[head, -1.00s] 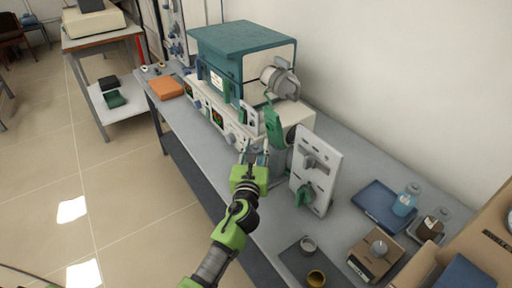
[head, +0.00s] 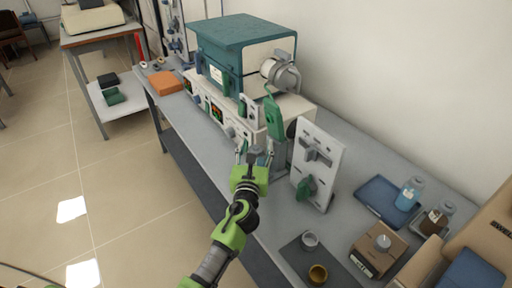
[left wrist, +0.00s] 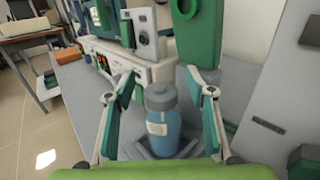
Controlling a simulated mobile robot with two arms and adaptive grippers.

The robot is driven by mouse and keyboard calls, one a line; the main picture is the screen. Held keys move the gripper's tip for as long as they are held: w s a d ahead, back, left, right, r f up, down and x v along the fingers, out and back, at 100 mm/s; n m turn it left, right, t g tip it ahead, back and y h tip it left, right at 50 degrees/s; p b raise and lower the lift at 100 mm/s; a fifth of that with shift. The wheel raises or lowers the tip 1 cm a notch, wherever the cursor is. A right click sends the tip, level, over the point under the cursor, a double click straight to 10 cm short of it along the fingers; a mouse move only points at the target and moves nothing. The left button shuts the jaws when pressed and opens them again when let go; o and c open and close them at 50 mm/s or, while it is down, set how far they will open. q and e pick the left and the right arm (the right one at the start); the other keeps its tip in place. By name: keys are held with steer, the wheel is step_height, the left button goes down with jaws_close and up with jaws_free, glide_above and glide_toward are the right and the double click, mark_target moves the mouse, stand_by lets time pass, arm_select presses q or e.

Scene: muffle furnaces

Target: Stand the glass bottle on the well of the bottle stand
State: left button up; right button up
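The glass bottle (left wrist: 162,122), with a grey cap, white label and blue liquid, stands upright between the spread fingers of my left gripper (left wrist: 160,112). Gaps show on both sides of it. Its foot is in or on a dark grey base (left wrist: 188,151), which looks like the bottle stand; the near part is hidden by my gripper. In the head view my left gripper (head: 255,156) is at the front of the bench, and a grey cap (head: 257,152) shows between its fingers; the bottle's body is hidden there. My right gripper is not in view.
A teal furnace (head: 240,40) and control units stand behind the gripper. A white upright panel (head: 318,160) is close on its right. Further right are a blue tray (head: 375,203), another blue-liquid bottle (head: 408,196), a cardboard box (head: 376,257) and small cups on a dark mat (head: 300,258).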

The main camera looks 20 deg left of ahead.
arm_select(q)
steer(key=shift+f, duration=0.15)
steer(key=shift+s, duration=0.35)
steer(key=s+d, duration=0.2)
steer(key=s, duration=0.9)
